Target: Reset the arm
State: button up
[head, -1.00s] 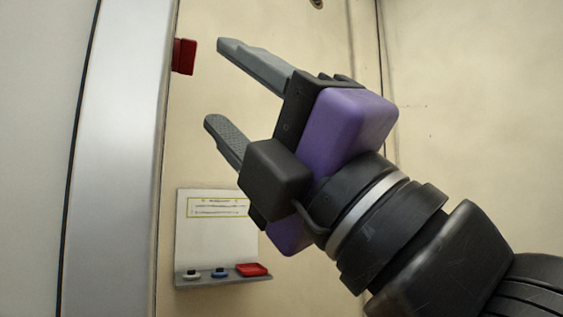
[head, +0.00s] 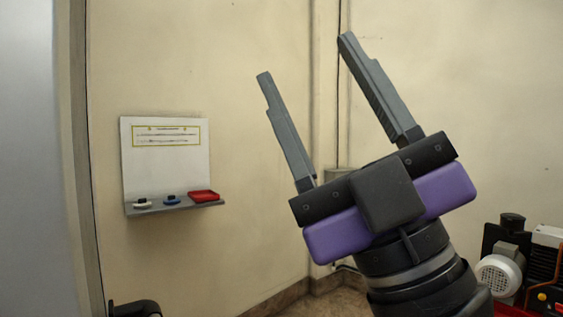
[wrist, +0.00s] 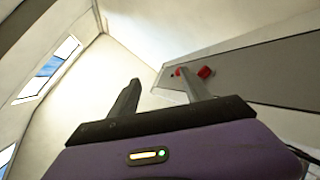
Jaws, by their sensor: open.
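My gripper (head: 304,58) is raised in the head view, its two grey fingers spread apart and pointing up, with nothing between them. Its purple and black body (head: 385,205) is at the centre right, and my arm runs down to the bottom edge. In the wrist view, my gripper (wrist: 160,90) also shows its two fingers apart and empty, above the purple housing. A red part (wrist: 204,72) shows behind the right finger there, on or near a grey panel (wrist: 270,70). I cannot tell the distance between them.
A machine with a grey motor (head: 497,275) stands at the lower right. A grey panel (head: 35,160) fills the left edge.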

jog(key=s+d+f+m+t+h, duration=0.1)
jog(key=d+f+m+h, duration=0.3)
jog(key=f+m+h, duration=0.5)
jog(key=d+f+m+t+h, duration=0.2)
jog(key=d+f+m+h, duration=0.25)
jog(key=f, duration=0.85)
jog(key=s+d+f+m+t+h, duration=0.1)
jog(key=d+f+m+h, duration=0.3)
jog(key=f+m+h, duration=0.55)
jog(key=s+d+f+n+g+y, duration=0.15)
jog(key=s+f+g, duration=0.35)
jog(key=s+f, duration=0.75)
jog(key=s+d+f+n+g, duration=0.1)
jog(key=s+d+f+g, duration=0.25)
jog(key=s+f, duration=0.9)
notch_tip(320, 180, up, 20)
jog(key=g+p, duration=0.1)
jog(key=p, duration=1.9)
jog(key=shift+w+a, duration=0.2)
jog(key=shift+w, duration=0.1)
jog(key=shift+r, duration=0.1)
